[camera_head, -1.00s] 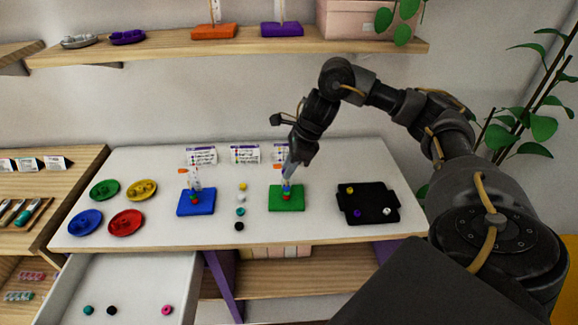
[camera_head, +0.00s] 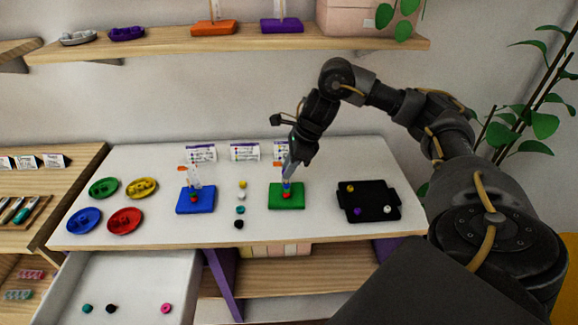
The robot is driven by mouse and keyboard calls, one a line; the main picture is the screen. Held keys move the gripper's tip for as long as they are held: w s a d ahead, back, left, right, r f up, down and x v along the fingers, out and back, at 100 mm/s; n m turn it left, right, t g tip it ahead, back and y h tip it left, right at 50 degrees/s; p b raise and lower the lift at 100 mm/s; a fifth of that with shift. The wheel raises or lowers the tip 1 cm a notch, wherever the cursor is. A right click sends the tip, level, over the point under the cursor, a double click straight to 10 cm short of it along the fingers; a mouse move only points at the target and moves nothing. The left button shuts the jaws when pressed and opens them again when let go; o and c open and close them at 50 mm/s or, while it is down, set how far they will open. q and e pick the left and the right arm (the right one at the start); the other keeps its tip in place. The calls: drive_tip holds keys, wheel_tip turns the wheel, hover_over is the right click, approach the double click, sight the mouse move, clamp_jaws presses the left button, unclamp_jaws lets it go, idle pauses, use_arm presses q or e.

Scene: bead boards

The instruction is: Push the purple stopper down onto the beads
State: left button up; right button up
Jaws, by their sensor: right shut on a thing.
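The green board (camera_head: 300,197) lies on the white table, right of the middle. Its upright post carries small beads at the base, with a red bead (camera_head: 286,197) showing. My right gripper (camera_head: 287,177) comes down over this post from above, tilted. It is shut on a small bluish-purple piece (camera_head: 287,186), which looks like the purple stopper, just above the beads. The fingers hide part of the piece and the post, and any gap to the beads is too small to make out. My left gripper is not in view.
A blue board (camera_head: 207,204) with its own post stands left, and several loose beads (camera_head: 241,197) lie between the boards. A black tray (camera_head: 372,196) with beads is at right. Coloured dishes (camera_head: 125,222) are at left. An open drawer (camera_head: 135,275) sits below; a shelf (camera_head: 240,52) hangs above.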

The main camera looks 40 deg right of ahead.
drive_tip(key=shift+f+b, duration=0.45)
drive_tip(key=shift+f, duration=0.2)
drive_tip(key=shift+f+b, duration=0.7)
drive_tip(key=shift+f, duration=0.15)
idle(0.3)
drive_tip(key=o, duration=1)
drive_tip(key=p+v, duration=0.3)
drive_tip(key=v, duration=0.7)
drive_tip(key=shift+s+d+r, duration=0.1)
drive_tip(key=shift+s+r, duration=0.05)
drive_tip(key=shift+r, duration=0.2)
